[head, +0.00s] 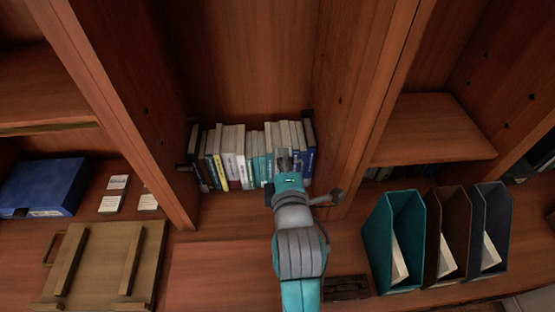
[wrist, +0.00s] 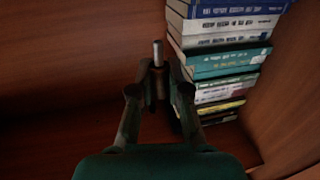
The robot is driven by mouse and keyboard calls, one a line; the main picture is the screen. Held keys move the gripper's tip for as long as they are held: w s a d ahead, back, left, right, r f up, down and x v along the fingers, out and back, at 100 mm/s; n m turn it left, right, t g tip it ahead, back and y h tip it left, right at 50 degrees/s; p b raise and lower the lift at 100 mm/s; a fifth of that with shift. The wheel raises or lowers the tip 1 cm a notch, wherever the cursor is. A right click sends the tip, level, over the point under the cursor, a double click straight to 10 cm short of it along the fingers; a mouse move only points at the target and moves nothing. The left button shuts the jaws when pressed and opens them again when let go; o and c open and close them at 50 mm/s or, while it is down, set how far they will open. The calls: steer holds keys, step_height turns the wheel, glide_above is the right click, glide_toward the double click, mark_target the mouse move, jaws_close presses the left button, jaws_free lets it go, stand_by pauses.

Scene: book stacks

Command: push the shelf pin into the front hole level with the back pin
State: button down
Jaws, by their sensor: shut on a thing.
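My gripper (head: 285,160) reaches into the middle bay, in front of the row of books. In the wrist view my gripper (wrist: 159,84) is shut on a small grey metal shelf pin (wrist: 158,53), whose free end sticks out past the fingertips. The pin cannot be made out in the head view. A dark spot that looks like a hole (head: 340,100) shows on the bay's right side panel (head: 350,60). I cannot make out the back pin or tell which hole is level with it. No hole is clear in the wrist view.
A row of books (head: 232,155) stands at the back of the bay, close to my gripper; the books (wrist: 225,60) fill the wrist view's upper right. A right-hand shelf (head: 432,130), file holders (head: 393,240), a blue box (head: 42,187) and a wooden board (head: 100,265) lie outside the bay.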

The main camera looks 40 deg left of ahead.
steer(key=shift+w+d, duration=1.35)
steer(key=shift+w, duration=0.2)
steer(key=shift+w+d, duration=1.05)
steer(key=shift+w, duration=0.15)
stand_by(0.8)
steer(key=c, duration=1.1)
jaws_free()
steer(key=shift+o, duration=0.2)
steer(key=v, duration=1.2)
